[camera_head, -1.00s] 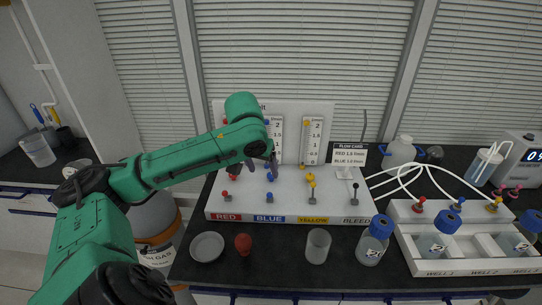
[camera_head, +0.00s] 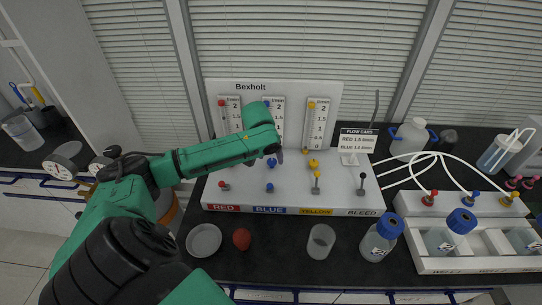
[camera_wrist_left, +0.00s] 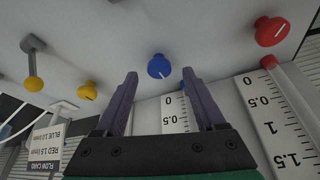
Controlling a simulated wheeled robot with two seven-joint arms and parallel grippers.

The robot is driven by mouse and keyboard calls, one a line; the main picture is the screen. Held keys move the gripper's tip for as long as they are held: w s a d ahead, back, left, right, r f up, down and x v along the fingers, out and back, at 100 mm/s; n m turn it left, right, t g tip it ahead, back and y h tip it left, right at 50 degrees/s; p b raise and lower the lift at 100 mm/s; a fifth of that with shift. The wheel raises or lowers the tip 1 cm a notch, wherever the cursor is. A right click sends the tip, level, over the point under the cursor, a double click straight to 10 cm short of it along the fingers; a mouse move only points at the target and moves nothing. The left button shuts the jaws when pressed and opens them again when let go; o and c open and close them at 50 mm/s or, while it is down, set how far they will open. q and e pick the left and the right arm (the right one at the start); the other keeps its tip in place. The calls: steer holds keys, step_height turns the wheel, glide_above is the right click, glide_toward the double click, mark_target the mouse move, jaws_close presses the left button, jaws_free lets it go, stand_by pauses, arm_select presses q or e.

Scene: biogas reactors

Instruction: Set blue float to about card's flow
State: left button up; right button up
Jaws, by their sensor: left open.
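The flow card (camera_head: 356,142) stands right of the scales and reads red 1.5 and, less clearly, blue 1.0. The blue scale (camera_head: 278,120) is partly hidden by my left arm; a blue bead (camera_head: 266,103) shows near its top, and I cannot tell if it is the float. The blue knob (camera_head: 271,162) sits below that scale. My left gripper (camera_wrist_left: 160,76) is open, and the blue knob (camera_wrist_left: 160,67) appears between its fingertips in the wrist view, seemingly untouched. In the head view the fingers are mostly hidden. My right gripper is not in view.
The red knob (camera_wrist_left: 271,31) and yellow knob (camera_head: 313,163) flank the blue one. Small levers, including a blue one (camera_head: 269,187), stand in front. A dish (camera_head: 203,240), red object (camera_head: 241,239), beaker (camera_head: 320,242) and bottle (camera_head: 379,238) line the front.

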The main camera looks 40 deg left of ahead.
arm_select(q)
steer(key=shift+x, duration=0.85)
steer(key=shift+d, duration=0.1)
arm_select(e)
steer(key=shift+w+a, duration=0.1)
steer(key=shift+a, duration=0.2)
arm_select(q)
steer(key=shift+c, duration=0.4)
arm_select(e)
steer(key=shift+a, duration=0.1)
arm_select(q)
jaws_close()
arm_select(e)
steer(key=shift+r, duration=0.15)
